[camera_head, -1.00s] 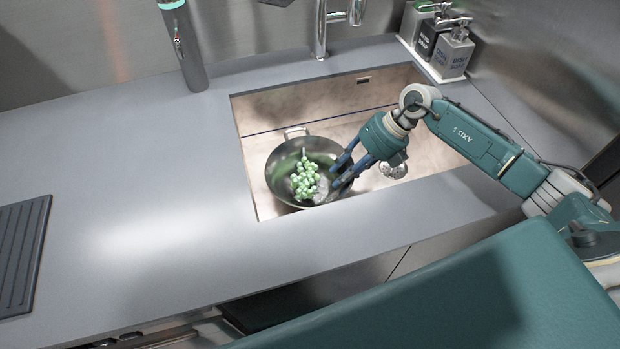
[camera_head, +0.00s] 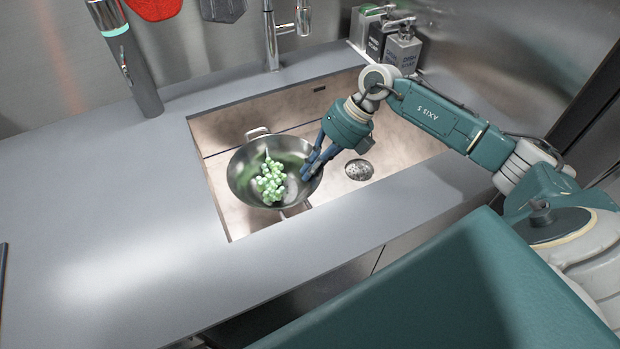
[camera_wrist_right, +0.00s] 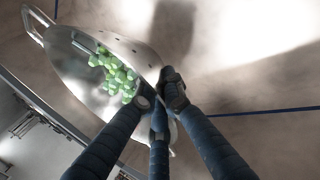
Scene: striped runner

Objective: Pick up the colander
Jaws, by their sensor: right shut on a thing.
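The colander (camera_head: 240,175) is a round metal bowl with a loop handle at its back left, seen in the sink in the head view. A bunch of green grapes (camera_head: 270,182) lies inside it. My right gripper (camera_head: 308,172) is shut on the colander's right rim, with its blue-grey fingers over the edge. In the right wrist view the fingertips of the right gripper (camera_wrist_right: 162,95) close on the rim of the colander (camera_wrist_right: 75,75), and the grapes (camera_wrist_right: 118,75) show inside. The colander looks tilted there. My left gripper is in neither view.
The sink (camera_head: 345,110) has a drain (camera_head: 358,170) to the right of the colander. A faucet (camera_head: 272,40) stands behind it. Several soap dispensers (camera_head: 402,50) stand at the back right corner.

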